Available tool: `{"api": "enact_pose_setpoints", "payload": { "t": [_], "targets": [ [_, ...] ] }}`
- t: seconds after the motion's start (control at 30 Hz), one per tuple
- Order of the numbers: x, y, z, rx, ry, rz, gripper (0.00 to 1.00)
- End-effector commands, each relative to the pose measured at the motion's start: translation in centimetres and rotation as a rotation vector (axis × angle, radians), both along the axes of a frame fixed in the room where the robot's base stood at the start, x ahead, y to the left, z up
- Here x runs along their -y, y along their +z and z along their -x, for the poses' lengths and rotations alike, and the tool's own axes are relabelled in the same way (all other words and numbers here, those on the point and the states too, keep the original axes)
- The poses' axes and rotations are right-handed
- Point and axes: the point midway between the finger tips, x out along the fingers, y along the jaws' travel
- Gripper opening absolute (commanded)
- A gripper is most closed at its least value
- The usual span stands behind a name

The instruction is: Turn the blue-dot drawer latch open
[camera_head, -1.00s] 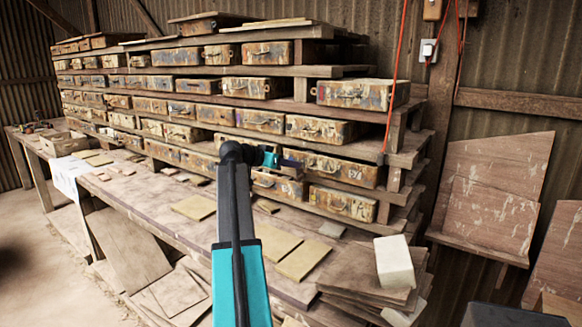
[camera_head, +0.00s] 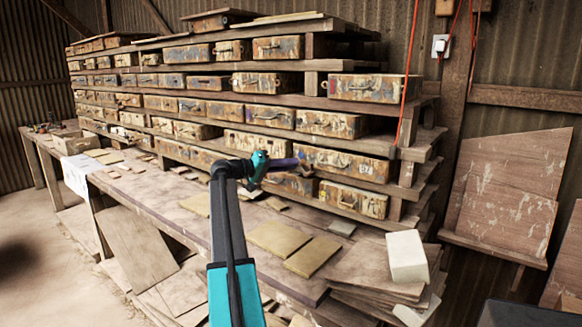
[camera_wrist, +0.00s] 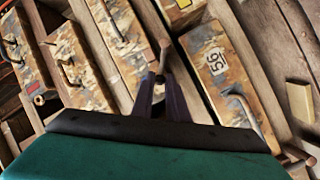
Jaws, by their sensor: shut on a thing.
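My gripper (camera_wrist: 161,95) has its purple fingers shut on a thin brown bar, which I take to be the drawer latch (camera_wrist: 164,52), in front of a weathered drawer (camera_wrist: 112,40) in the wrist view. The bar ends in a small knob above the fingertips. In the head view my gripper (camera_head: 288,163) reaches the lower right drawers of the rack, and the held latch is too small to make out. No blue dot is clearly visible; the fingers may cover it.
The wooden rack (camera_head: 330,150) rises behind a bench (camera_head: 160,200) with loose tiles (camera_head: 274,237). A white block (camera_head: 407,256) stands on stacked boards at right.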

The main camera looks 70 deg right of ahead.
Motion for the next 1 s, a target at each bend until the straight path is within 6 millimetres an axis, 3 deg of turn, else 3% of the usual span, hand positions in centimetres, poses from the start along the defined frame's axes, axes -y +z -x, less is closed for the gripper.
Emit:
{"api": "enact_pose_setpoints", "payload": {
  "t": [0.53,1.0],
  "targets": [
    [0.4,-3.2,-1.0,-0.466,0.006,-0.119,0.00],
    [0.4,-4.0,-1.0,-0.608,0.006,-0.158,0.00]
  ]
}}
